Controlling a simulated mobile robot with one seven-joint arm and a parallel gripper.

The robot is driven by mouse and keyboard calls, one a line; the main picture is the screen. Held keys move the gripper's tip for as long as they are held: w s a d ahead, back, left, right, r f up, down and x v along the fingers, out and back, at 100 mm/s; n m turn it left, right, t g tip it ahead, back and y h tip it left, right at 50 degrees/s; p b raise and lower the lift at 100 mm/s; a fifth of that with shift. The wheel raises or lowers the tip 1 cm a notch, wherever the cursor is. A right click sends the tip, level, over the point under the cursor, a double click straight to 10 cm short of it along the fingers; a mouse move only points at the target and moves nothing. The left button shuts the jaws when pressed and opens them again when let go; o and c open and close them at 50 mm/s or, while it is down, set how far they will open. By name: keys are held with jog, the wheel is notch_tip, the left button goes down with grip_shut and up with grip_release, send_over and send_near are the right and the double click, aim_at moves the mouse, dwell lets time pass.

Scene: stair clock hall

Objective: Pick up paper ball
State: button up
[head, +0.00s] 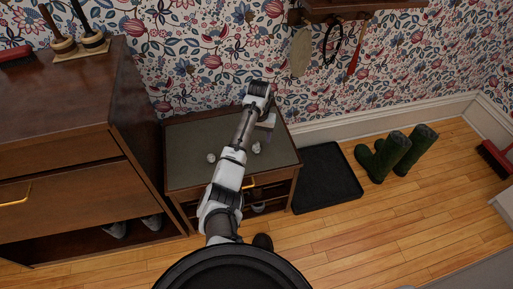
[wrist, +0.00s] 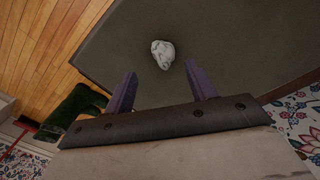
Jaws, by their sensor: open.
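A crumpled whitish paper ball (wrist: 162,53) lies on the dark grey-green top of a low cabinet (head: 185,135). In the head view, two small pale lumps rest on that top: one right of my arm (head: 256,147) and one left of it (head: 211,157). The right one appears to be the ball in the wrist view; the left one is too small to identify. My gripper (wrist: 161,86) is open and empty, its two purple fingers apart. The ball lies beyond the fingertips, roughly centred between them, not touching. In the head view my gripper is over the back right of the top.
A tall wooden dresser (head: 130,95) stands close on the left. Patterned wallpaper is behind the cabinet, with a hook rack (head: 345,8) above. A black tray (head: 325,178) and green boots (head: 395,153) are on the floor at right. Open wooden floor lies in front right.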

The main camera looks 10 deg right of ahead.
aim_at(257, 146)
jog(key=f, duration=0.5)
jog(key=shift+s+a+f+p, duration=0.1)
jog(key=shift+a+f+p, duration=0.05)
jog(key=shift+a+p, duration=0.2)
jog(key=c, duration=1.1)
